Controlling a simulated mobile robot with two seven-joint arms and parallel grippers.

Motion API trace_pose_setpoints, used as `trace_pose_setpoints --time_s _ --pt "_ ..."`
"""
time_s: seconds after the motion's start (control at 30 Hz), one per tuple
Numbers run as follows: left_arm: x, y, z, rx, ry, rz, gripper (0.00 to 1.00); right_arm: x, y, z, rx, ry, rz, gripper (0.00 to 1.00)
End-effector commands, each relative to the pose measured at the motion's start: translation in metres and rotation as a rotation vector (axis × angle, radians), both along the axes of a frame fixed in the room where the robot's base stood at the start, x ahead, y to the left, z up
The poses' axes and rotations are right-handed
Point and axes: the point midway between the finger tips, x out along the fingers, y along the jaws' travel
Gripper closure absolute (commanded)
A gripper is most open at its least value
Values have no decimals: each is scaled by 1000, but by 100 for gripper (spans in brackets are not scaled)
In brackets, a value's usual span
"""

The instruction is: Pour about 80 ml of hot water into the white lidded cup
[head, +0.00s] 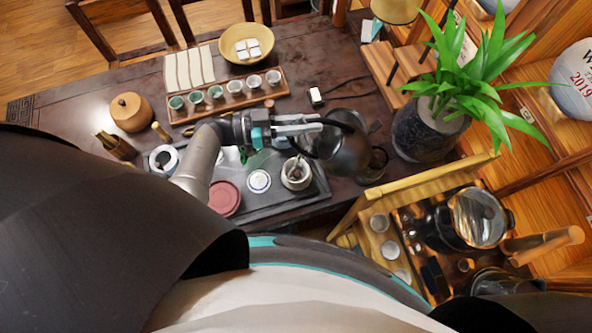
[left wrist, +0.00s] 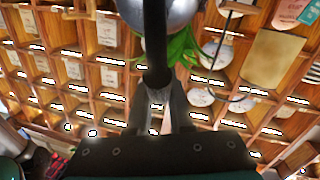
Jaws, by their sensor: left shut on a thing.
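My left gripper (head: 318,124) is shut on the handle of a dark kettle (head: 345,150) above the right end of the dark tea tray (head: 316,198). In the left wrist view the fingers (left wrist: 158,98) close on the black handle (left wrist: 155,40), and a shiny rounded metal part (left wrist: 170,8) shows beyond it. A pale round cup (head: 297,175) with a dark inside stands on the tray, below and left of the kettle; it seems to be the white cup, uncovered. A small white disc (head: 259,181), perhaps its lid, lies left of it. No water stream is visible. The right gripper is out of view.
A reddish round pot (head: 224,198) is on the tray, with a white vessel (head: 163,158) at its left end. A wooden rack (head: 235,103) of several small cups lies behind. A potted plant (head: 428,130) stands right of the kettle. A wooden shelf (head: 350,215) is at lower right.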

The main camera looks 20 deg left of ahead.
Motion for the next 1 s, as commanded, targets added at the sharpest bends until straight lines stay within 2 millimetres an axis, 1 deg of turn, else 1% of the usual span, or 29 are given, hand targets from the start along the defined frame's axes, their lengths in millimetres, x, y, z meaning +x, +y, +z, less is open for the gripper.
trace_pose_setpoints --time_s 0.03,0.07,0.2,0.53,0.83,1.0 --pt "2 -2 9 -13 -12 -4 100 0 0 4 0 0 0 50" --pt "2 -3 9 -18 -14 -9 100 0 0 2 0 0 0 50" --pt "-2 -5 -2 -31 -16 -15 100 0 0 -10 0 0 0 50" --pt "-3 -5 -23 -51 -42 -18 100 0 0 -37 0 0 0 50" --pt "-6 -3 -29 -65 -54 -23 100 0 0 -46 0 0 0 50" --pt "-5 -2 -29 -73 -70 -22 100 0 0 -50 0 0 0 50"
